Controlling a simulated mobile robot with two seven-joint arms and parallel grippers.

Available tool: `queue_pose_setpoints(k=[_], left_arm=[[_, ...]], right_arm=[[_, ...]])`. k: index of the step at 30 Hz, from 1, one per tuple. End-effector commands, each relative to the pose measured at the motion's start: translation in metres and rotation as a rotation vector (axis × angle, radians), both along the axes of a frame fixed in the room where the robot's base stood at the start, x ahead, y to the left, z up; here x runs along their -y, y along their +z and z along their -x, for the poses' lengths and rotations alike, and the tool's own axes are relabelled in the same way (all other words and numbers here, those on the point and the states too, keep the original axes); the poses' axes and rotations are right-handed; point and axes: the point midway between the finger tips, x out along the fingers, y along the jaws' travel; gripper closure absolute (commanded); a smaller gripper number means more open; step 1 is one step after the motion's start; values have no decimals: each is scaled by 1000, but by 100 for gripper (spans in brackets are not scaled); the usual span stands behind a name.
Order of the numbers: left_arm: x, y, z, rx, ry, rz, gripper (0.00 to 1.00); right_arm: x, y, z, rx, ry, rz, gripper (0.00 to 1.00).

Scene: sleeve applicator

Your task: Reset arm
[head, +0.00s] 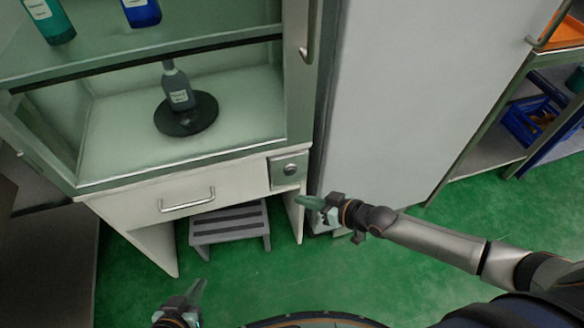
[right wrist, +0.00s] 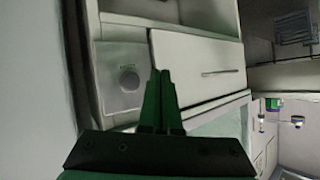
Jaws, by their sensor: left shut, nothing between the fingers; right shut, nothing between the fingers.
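My right gripper (head: 308,202) reaches in from the right in the head view, in front of the cabinet's lower right corner. Its fingers are shut and empty, and they also show in the right wrist view (right wrist: 161,90). My left gripper (head: 197,292) is low at the bottom edge of the head view, above the green floor, with its fingers together and empty. Most of the left arm is out of view. The cabinet's small panel with a round knob (head: 289,170) is just above the right gripper in the head view; it also shows in the right wrist view (right wrist: 124,78).
A white cabinet (head: 130,207) with a drawer handle (head: 188,200) stands ahead. A dark bottle (head: 178,88) stands on a black round disc (head: 186,120) inside it. A grey step stool (head: 230,228) is underneath. A tall grey door (head: 420,90) and shelves with a blue crate (head: 530,122) are at right.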

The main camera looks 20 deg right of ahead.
Motion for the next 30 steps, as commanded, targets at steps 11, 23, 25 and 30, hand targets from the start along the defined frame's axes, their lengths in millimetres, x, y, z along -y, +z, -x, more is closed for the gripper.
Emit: queue_pose_setpoints(k=[11,23,25,30], left_arm=[[0,4,0,1,0,0,100],[0,4,0,1,0,0,100],[0,3,0,0,1,1,100],[1,-3,1,-7,-2,1,100]], right_arm=[[0,0,6,0,0,-2,100],[-22,-2,22,-9,15,-18,100],[-40,-1,38,-16,23,-28,100],[-71,4,81,-38,-17,-18,100]])
